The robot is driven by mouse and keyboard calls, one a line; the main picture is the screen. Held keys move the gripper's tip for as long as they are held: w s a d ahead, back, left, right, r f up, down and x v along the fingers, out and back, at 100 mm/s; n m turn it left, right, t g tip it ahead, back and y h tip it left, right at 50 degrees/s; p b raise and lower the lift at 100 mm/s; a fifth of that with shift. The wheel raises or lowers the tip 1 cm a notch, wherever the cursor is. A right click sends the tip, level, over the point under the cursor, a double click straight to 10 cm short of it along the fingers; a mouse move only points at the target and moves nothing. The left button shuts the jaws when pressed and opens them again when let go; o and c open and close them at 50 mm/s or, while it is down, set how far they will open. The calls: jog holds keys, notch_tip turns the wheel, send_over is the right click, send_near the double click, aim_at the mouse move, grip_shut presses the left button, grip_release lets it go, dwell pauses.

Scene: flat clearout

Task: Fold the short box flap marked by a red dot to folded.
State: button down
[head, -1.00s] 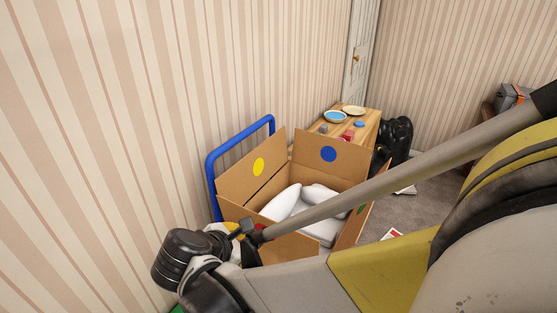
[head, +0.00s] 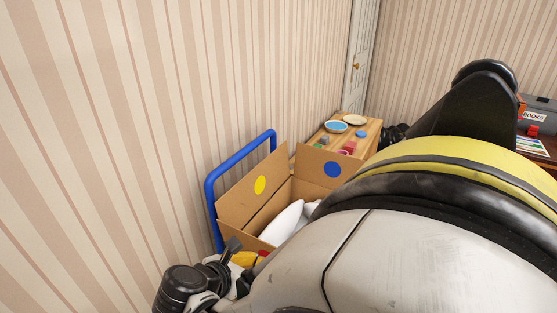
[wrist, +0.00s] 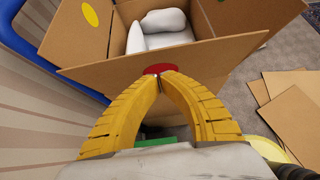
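The open cardboard box (head: 231,208) stands beside the wall, and my arm hides much of it in the head view. The flaps with the yellow dot (head: 260,185) and blue dot (head: 332,169) stand up.
White items (wrist: 163,32) lie inside the box. A blue trolley handle (head: 210,190) rises beside it on the wall side. A wooden table (head: 370,133) with dishes stands behind. Loose cardboard pieces (wrist: 283,122) lie on the floor to the right in the wrist view.

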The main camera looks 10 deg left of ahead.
jog(key=shift+w+d+r, duration=0.1)
jog(key=shift+w+d, duration=0.2)
jog(key=shift+w, duration=0.4)
jog(key=shift+w+d+r, duration=0.1)
jog(key=shift+w+d, duration=0.15)
jog(key=shift+w, duration=0.4)
jog(key=shift+w+d+r+g+p, duration=0.2)
jog(key=shift+w+d+g+p, duration=0.1)
jog(key=shift+w+g, duration=0.15)
jog(key=shift+w, duration=0.15)
